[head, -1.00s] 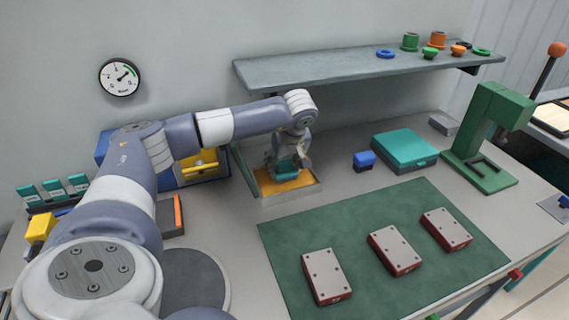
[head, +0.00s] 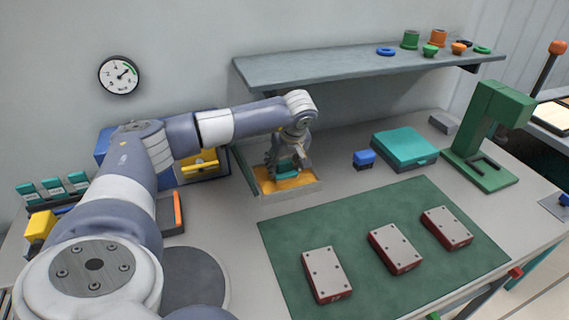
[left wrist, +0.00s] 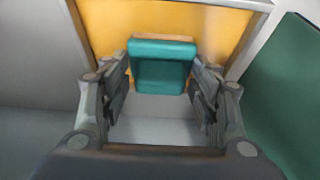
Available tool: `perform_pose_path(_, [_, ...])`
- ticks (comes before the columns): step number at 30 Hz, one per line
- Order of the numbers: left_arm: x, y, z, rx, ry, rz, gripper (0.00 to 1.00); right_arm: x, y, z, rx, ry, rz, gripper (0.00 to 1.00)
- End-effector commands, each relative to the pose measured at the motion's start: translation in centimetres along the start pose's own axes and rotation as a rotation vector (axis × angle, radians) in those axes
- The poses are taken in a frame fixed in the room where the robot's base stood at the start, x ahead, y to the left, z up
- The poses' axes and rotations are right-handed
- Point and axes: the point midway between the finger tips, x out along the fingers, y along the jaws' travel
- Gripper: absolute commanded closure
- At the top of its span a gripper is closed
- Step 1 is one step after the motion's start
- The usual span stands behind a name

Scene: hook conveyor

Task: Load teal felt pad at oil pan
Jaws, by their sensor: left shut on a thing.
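The teal felt pad (head: 287,167) is a small block between the fingers of my left gripper (head: 286,168). In the left wrist view the pad (left wrist: 162,66) sits between the two fingertips of the same gripper (left wrist: 163,80), which is shut on it. The oil pan (head: 266,187) is a shallow metal tray with an amber floor, on the bench below the shelf. The pad is over the pan's amber area (left wrist: 105,22). I cannot tell whether it touches the oil. My right gripper is not in view.
A green mat (head: 360,215) bears several grey-topped red blocks. A blue block (head: 364,160), a teal-lidded box (head: 405,147) and a green press (head: 490,135) stand to the right. A shelf (head: 340,66) overhangs the back. Teal pads (head: 54,187) stand in a rack at left.

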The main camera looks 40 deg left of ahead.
Motion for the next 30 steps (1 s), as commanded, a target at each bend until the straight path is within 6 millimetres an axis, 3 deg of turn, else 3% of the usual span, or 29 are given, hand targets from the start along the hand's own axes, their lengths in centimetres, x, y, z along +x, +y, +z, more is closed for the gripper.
perform_pose_path(17, [0.1,0.0,0.1,0.001,-0.002,-0.001,0.63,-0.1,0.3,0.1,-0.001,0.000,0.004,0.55])
perform_pose_path(30, [-2.9,0.0,-1.2,0.000,-0.001,0.000,0.63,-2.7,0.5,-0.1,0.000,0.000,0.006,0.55])
